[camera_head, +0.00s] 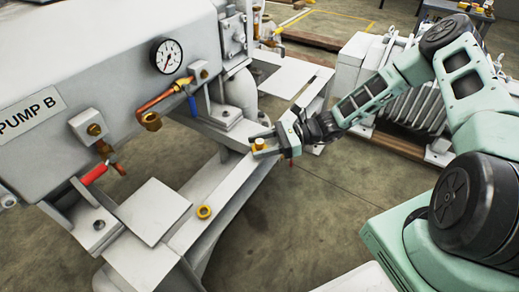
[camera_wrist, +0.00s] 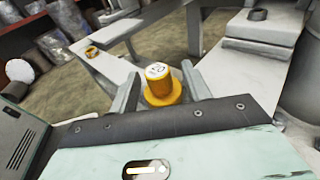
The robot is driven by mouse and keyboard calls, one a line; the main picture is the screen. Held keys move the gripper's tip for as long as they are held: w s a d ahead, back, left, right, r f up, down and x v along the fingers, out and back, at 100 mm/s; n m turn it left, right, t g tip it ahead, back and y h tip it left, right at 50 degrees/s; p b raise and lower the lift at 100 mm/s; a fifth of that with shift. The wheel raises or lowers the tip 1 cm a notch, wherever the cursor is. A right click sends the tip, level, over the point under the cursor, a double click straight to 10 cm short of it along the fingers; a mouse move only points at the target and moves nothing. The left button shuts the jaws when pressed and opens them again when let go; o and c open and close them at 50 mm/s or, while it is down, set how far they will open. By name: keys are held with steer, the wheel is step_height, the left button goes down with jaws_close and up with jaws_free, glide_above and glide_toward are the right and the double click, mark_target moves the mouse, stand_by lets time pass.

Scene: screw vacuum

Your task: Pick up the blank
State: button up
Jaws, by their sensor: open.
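The blank is a yellow flanged plug with dark marks on its pale top; in the wrist view the blank (camera_wrist: 161,90) stands between my gripper's fingers. In the head view the blank (camera_head: 259,144) shows small at the end of my gripper (camera_head: 264,147). My gripper (camera_wrist: 162,82) is open, with one finger on each side of the plug. Whether either finger touches it I cannot tell. The plug's base is partly hidden by the gripper body.
A yellow ring (camera_head: 204,212) lies on the grey frame beam (camera_head: 180,240) below the pump; the ring (camera_wrist: 91,52) also shows at the wrist view's upper left. The Pump B housing (camera_head: 100,75), with its gauge (camera_head: 166,56) and brass pipe (camera_head: 165,96), stands close on the left.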

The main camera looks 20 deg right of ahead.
steer(key=shift+a, duration=0.2)
jaws_close()
